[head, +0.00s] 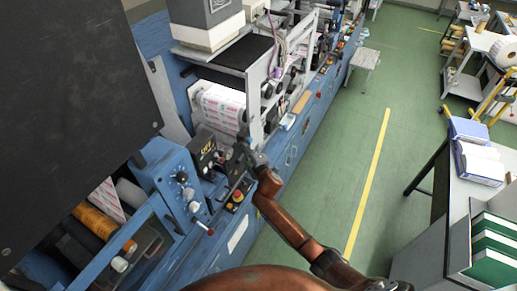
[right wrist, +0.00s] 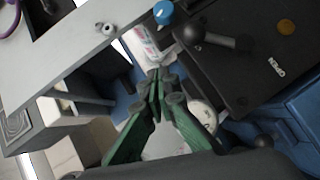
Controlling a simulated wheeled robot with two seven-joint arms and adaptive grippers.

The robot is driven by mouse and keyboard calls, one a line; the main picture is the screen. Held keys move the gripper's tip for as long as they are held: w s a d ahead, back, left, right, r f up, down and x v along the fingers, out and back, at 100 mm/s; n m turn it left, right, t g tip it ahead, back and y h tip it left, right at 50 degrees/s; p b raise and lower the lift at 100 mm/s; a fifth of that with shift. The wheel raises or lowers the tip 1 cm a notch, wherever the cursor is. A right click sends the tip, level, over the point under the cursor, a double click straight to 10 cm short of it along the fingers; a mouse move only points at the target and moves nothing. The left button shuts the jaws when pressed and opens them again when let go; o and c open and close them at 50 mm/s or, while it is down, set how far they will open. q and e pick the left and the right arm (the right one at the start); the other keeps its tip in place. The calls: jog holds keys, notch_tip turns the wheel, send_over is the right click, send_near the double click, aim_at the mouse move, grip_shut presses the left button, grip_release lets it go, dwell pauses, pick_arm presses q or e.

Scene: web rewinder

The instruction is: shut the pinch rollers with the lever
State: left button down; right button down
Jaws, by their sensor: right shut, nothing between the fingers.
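My right gripper (head: 243,152) reaches in from the lower right to the machine's near side, close to a black box (head: 204,147). In the right wrist view its green fingers (right wrist: 158,80) are together, with nothing between them. Beyond the fingertips, up and to the right, a lever with a black ball knob (right wrist: 190,32) lies across the black box (right wrist: 245,60), which is marked OPEN. The fingertips look apart from the knob. White web with red print (head: 220,105) runs beside the box; the pinch rollers cannot be made out clearly. My left gripper is out of view.
A grey plate (right wrist: 75,45) stands left of the fingers in the right wrist view. A blue control box (head: 175,185) with knobs and a red-tipped handle (head: 210,231) is nearby. A dark panel (head: 70,110) covers the upper left. The green aisle (head: 350,150) is clear.

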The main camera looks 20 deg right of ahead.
jog(key=s+d+r, duration=0.3)
jog(key=s+r, duration=0.1)
jog(key=s, duration=0.3)
jog(key=shift+s+d+r+b, duration=0.2)
jog(key=shift+s+r+b, duration=0.15)
jog(key=shift+b, duration=0.1)
